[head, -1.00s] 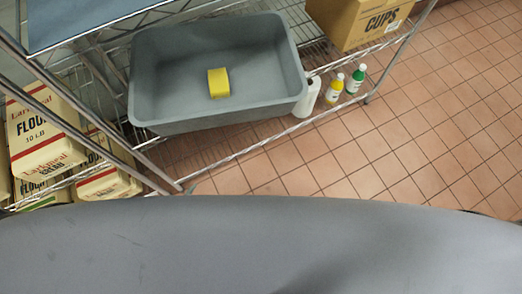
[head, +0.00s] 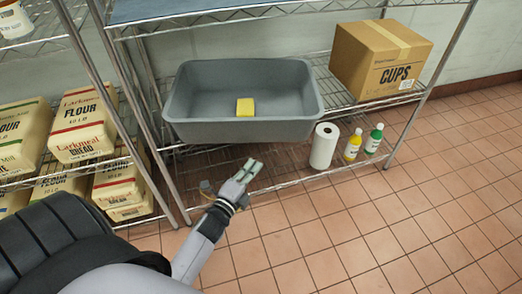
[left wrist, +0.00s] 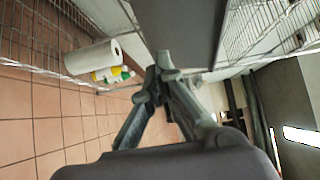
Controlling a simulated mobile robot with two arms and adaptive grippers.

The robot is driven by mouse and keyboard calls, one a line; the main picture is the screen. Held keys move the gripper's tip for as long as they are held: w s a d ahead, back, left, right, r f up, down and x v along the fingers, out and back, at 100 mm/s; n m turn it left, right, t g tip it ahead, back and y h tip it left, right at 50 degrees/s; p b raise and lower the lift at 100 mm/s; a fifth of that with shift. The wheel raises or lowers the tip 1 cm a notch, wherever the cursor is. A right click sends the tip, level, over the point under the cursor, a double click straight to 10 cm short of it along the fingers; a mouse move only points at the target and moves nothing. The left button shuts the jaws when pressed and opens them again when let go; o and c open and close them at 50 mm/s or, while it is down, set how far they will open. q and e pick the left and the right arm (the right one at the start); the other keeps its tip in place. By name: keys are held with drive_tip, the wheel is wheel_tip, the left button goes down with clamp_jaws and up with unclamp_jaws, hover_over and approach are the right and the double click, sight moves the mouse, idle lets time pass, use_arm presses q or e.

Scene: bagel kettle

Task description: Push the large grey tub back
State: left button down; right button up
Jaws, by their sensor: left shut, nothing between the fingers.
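The large grey tub (head: 215,130) sits on the middle wire shelf in the head view, with a yellow sponge (head: 245,107) inside it. Its front overhangs the shelf's front edge. My left gripper (head: 252,168) is in front of and below the tub, its fingers shut and empty, apart from the tub in the head view. In the left wrist view, the shut fingers (left wrist: 160,65) point toward a grey surface (left wrist: 185,30) that looks like the tub's underside or wall. My right gripper is not in view.
A CUPS box (head: 380,60) stands right of the tub. A paper roll (head: 324,146), a yellow bottle (head: 353,145) and a green bottle (head: 374,139) stand on the lower shelf. Flour bags (head: 82,122) fill the left rack. The tiled floor (head: 420,220) at right is clear.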

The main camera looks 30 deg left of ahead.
use_arm(q)
approach(265, 138)
drive_tip(key=w+d, duration=0.3)
drive_tip(key=shift+w+a+b, duration=0.2)
drive_tip(key=shift+w+a, duration=0.4)
drive_tip(key=shift+a, duration=0.25)
drive_tip(key=shift+w+a+b, duration=0.2)
drive_tip(key=shift+w+a, duration=0.4)
drive_tip(key=shift+a, duration=0.25)
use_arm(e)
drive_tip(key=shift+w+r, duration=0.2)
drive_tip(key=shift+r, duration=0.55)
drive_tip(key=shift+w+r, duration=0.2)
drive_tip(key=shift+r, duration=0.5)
use_arm(q)
drive_tip(key=shift+r, duration=0.1)
